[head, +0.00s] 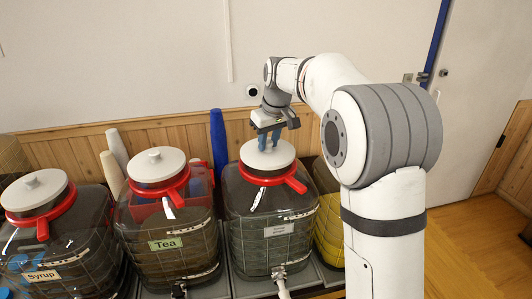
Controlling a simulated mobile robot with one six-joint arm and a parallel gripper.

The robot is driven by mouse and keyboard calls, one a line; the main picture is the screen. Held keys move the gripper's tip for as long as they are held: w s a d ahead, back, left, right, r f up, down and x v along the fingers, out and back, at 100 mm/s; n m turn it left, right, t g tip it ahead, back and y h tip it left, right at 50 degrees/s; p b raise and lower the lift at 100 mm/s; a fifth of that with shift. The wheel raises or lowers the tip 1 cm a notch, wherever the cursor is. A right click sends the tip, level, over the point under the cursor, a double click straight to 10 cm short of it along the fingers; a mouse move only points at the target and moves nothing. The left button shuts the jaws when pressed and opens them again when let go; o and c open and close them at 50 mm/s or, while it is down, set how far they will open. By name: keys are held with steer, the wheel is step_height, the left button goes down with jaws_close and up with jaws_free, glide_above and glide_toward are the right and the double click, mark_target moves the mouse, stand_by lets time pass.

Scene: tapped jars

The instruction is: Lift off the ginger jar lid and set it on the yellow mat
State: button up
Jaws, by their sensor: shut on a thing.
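The jar under my gripper is a dark glass jar (262,215) with a red clamp ring and a small pale label too blurred to read; I cannot confirm that it is the ginger jar. Its round white lid (284,157) sits on top, level, within the ring. My gripper (268,143) points down from above with its blue fingers shut on the lid's knob, which they mostly hide. I cannot make out a yellow mat.
To the left stand the Tea jar (165,235) and the Syrup jar (42,250), both with white lids. A yellow object (330,228) is partly hidden behind the held jar's right side. Cones (218,143) stand behind, near the wall.

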mark_target(269, 142)
steer(key=shift+w+a+p+v, duration=0.15)
steer(key=shift+w+p+v, duration=0.1)
steer(key=shift+p+v, duration=0.75)
steer(key=shift+w+a+p+v, duration=0.1)
steer(key=shift+w+p+v, duration=0.1)
steer(key=shift+p+v, duration=0.85)
steer(key=shift+w+a+p+v, duration=0.2)
steer(key=shift+p+v, duration=0.5)
steer(key=shift+v, duration=0.6)
steer(key=shift+w+r, duration=0.1)
steer(key=shift+r, duration=0.1)
